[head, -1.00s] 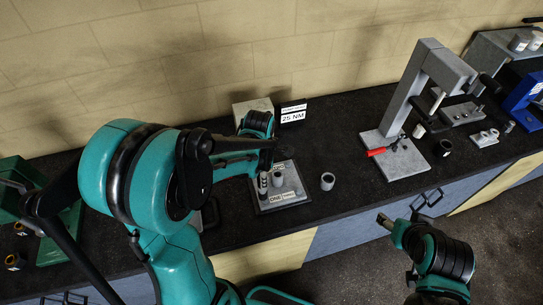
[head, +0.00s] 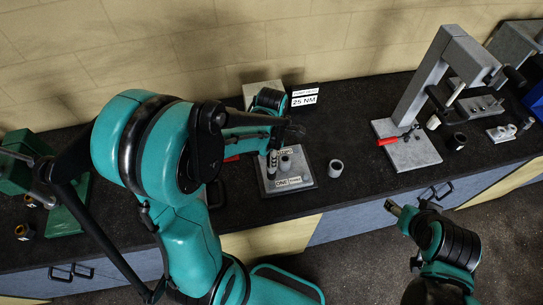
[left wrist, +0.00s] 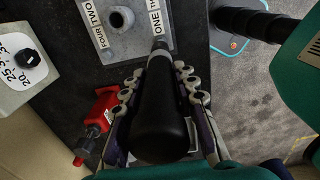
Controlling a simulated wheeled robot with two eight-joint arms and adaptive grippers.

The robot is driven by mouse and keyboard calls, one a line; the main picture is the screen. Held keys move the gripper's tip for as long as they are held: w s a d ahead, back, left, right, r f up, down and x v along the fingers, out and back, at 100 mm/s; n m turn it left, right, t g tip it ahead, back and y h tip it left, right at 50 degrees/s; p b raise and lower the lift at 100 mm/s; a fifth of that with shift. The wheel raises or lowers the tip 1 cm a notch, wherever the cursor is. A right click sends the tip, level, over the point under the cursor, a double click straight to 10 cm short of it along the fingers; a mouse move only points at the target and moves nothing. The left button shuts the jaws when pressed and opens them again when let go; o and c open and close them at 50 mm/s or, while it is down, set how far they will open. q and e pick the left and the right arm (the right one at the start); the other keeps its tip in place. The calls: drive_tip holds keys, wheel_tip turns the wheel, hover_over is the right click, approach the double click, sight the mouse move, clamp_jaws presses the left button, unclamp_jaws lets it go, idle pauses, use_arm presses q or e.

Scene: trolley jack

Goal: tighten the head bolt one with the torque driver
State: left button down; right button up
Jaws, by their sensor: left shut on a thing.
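My left gripper (head: 292,131) is above the grey plate (head: 306,172) on the bench. It is shut on the black handle of the torque driver (left wrist: 160,110); its fingers (left wrist: 160,95) lie on both sides. In the left wrist view the driver's narrow end reaches the plate beside the "ONE" label (left wrist: 156,22). The head bolt under it is hidden, so I cannot tell whether the tip is seated. A round post with a hole (left wrist: 120,18) stands in the plate's middle. My right gripper (head: 394,208) hangs in front of the bench, away from the plate; its jaws are unclear.
A "25 NM" sign (head: 304,100) stands behind the plate. A dial panel with a black knob (left wrist: 28,58) and a red tool (left wrist: 98,118) lie near the gripper. A grey cylinder (head: 335,168) and a grey press frame (head: 430,95) stand to the right.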

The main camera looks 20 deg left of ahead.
use_arm(q)
drive_tip(key=shift+f+b, duration=2.8)
drive_tip(key=shift+f, duration=0.3)
drive_tip(key=shift+f+b, duration=0.3)
drive_tip(key=shift+b, duration=0.05)
drive_tip(key=shift+s+f+b, duration=0.1)
drive_tip(key=shift+f+b, duration=0.05)
drive_tip(key=shift+b, duration=0.35)
idle(0.6)
drive_tip(key=shift+r+p, duration=1.9)
drive_tip(key=shift+r, duration=0.7)
drive_tip(key=shift+f, duration=0.1)
